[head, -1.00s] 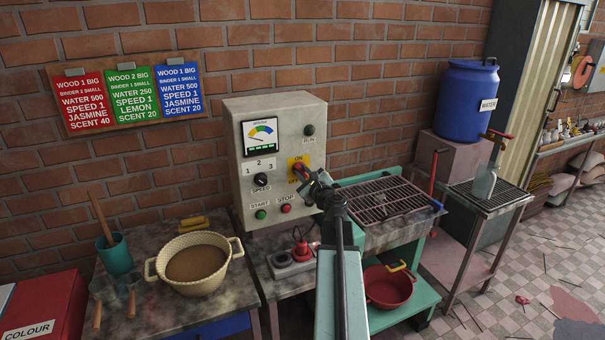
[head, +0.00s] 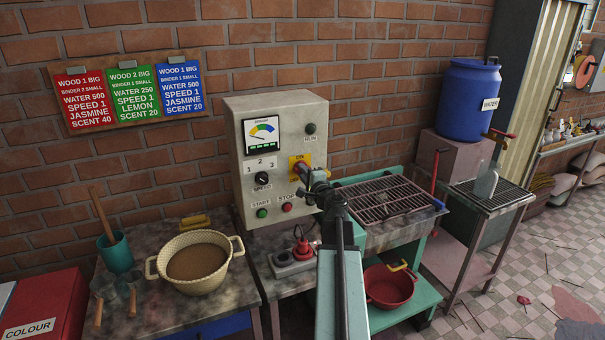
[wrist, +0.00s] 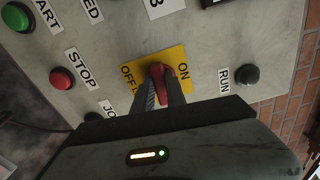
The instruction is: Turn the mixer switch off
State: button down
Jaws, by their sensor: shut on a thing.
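The mixer's grey control box (head: 288,130) stands against the brick wall. The mixer switch (wrist: 159,70) is a red lever on a yellow plate (head: 294,160), marked ON and OFF. My gripper (wrist: 161,84) is shut on the red switch, one finger on each side of it. In the wrist view the OFF label is to the left of the fingers and the ON label to the right. In the head view my gripper (head: 303,176) covers the switch and the OFF label. I cannot tell the lever's exact position.
START (head: 262,213) and STOP (head: 286,207) buttons and the speed knob (head: 262,178) sit close by on the box. A beige bowl (head: 200,285) stands on the left table. A metal grill (head: 378,198) lies to the right.

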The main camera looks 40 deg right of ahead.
jog(key=shift+f+n, duration=0.1)
jog(key=shift+n, duration=0.6)
jog(key=c, duration=1.4)
grip_release()
jog(key=shift+o, duration=0.2)
jog(key=v, duration=0.7)
jog(key=shift+s+a, duration=0.15)
jog(key=shift+s, duration=0.2)
